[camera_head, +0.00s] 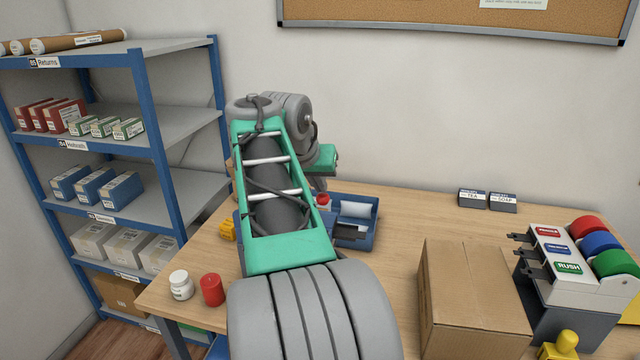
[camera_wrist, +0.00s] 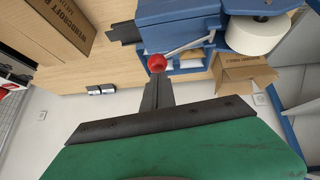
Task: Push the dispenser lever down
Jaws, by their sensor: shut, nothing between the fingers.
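The blue dispenser (camera_wrist: 185,30) stands on the table and carries a white roll (camera_wrist: 255,36) in the wrist view. Its lever is a thin grey rod (camera_wrist: 188,46) ending in a red knob (camera_wrist: 157,63). In the head view the knob (camera_head: 323,199) and part of the blue dispenser body (camera_head: 365,232) show beside my arm, which hides the rest. My gripper (camera_wrist: 156,82) is shut and empty, its dark fingertips right by the knob. I cannot tell whether they touch it. In the head view the fingers are mostly hidden.
A cardboard box (camera_head: 465,300) and a label stand (camera_head: 575,285) with coloured rolls are on the right of the table. A white bottle (camera_head: 181,286) and a red one (camera_head: 212,290) stand at the left front. Shelves (camera_head: 150,130) rise at left.

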